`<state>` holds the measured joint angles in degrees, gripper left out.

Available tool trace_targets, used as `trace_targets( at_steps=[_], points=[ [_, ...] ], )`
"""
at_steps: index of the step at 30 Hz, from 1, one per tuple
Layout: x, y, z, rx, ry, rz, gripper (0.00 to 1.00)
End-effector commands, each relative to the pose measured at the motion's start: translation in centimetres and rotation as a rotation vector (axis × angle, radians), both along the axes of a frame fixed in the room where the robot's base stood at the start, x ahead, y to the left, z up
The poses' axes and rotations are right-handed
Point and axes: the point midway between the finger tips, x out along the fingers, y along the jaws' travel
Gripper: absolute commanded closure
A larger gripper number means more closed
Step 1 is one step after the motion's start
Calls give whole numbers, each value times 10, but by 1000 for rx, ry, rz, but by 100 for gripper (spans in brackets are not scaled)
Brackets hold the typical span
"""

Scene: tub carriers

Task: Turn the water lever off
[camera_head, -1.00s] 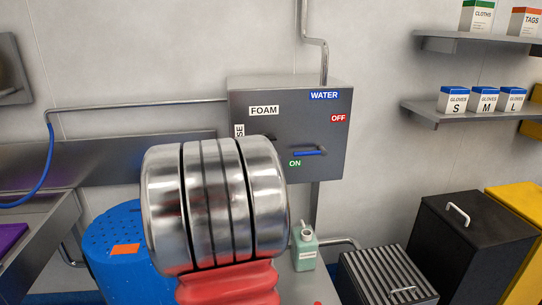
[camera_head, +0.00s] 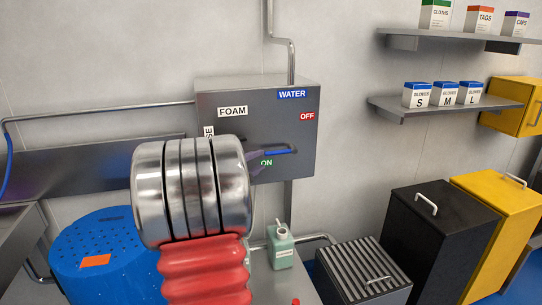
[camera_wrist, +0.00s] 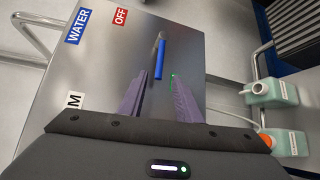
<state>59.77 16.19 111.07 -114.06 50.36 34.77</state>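The blue water lever (camera_head: 283,151) is on the front of a grey wall box (camera_head: 228,93). It lies about level, beside the green ON label (camera_head: 266,162) and below the red OFF label (camera_head: 307,116). In the wrist view the lever (camera_wrist: 160,60) stands just ahead of the gap between my fingertips. My gripper (camera_wrist: 158,77) is open, with purple fingers apart and nothing seen held. In the head view the gripper (camera_head: 261,158) shows partly beside the lever's left part; my arm hides the rest. I cannot tell whether a finger touches the lever.
A FOAM label (camera_head: 233,111) and a blue WATER label (camera_head: 292,94) are on the box. A green bottle (camera_head: 281,246) stands below it. A blue perforated tub (camera_head: 105,255) is at lower left. Black (camera_head: 430,240) and yellow bins stand at right, below wall shelves (camera_head: 445,107).

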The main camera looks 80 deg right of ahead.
Motion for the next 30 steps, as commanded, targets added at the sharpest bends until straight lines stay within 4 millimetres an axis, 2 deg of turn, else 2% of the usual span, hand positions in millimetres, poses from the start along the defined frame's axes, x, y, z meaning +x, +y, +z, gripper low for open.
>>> trace_targets(
  at_steps=[15, 21, 30],
  points=[
    [-21, -75, -11, 1, 0, -2, 69],
    [-23, -87, -13, 1, 0, 0, 69],
    [-23, -88, -13, 0, 0, 1, 70]
  ],
)
